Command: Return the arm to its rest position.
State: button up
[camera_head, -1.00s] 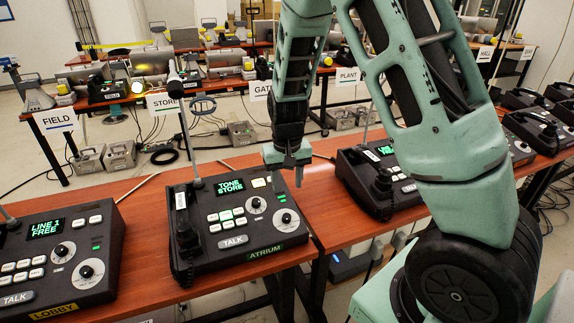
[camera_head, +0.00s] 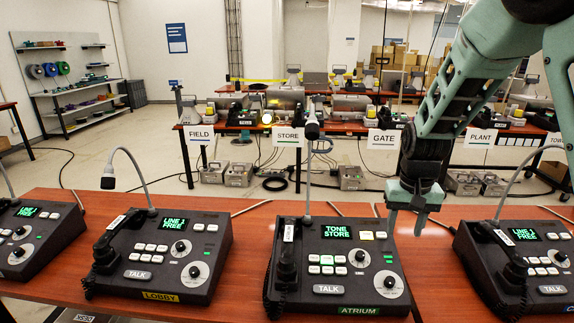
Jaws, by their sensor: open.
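My gripper (camera_head: 413,212) hangs pointing down at the right of the middle, above the back right of the ATRIUM paging phone (camera_head: 340,270). Its jaws are open and I see nothing between them. My arm (camera_head: 470,90) comes down from the upper right. The ATRIUM phone is black, with a green screen reading TONE STORE, a handset on its left side and an upright gooseneck microphone.
The LOBBY phone (camera_head: 160,255) stands to the left, its screen reading LINE 1 FREE. Another phone (camera_head: 520,260) stands to the right. Bare red tabletop (camera_head: 250,215) shows between them. Behind is a bench with signs such as STORE (camera_head: 288,137) and GATE (camera_head: 384,139).

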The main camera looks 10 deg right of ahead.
jog(key=s+a+r+n+y, duration=0.1)
jog(key=s+a+r+n, duration=0.15)
jog(key=s+a, duration=0.5)
jog(key=s+a+r+n+y, duration=0.15)
jog(key=s+a+n, duration=0.25)
jog(key=a, duration=0.7)
jog(key=s+a+n, duration=0.2)
jog(key=s, duration=0.4)
jog(key=s+a+r+n+h, duration=0.1)
jog(key=s+a+n, duration=0.2)
jog(key=s, duration=0.4)
jog(key=shift+s+a+r+g, duration=0.15)
jog(key=shift+a+g, duration=0.1)
jog(key=shift+g, duration=0.05)
jog(key=shift+n+h, duration=0.25)
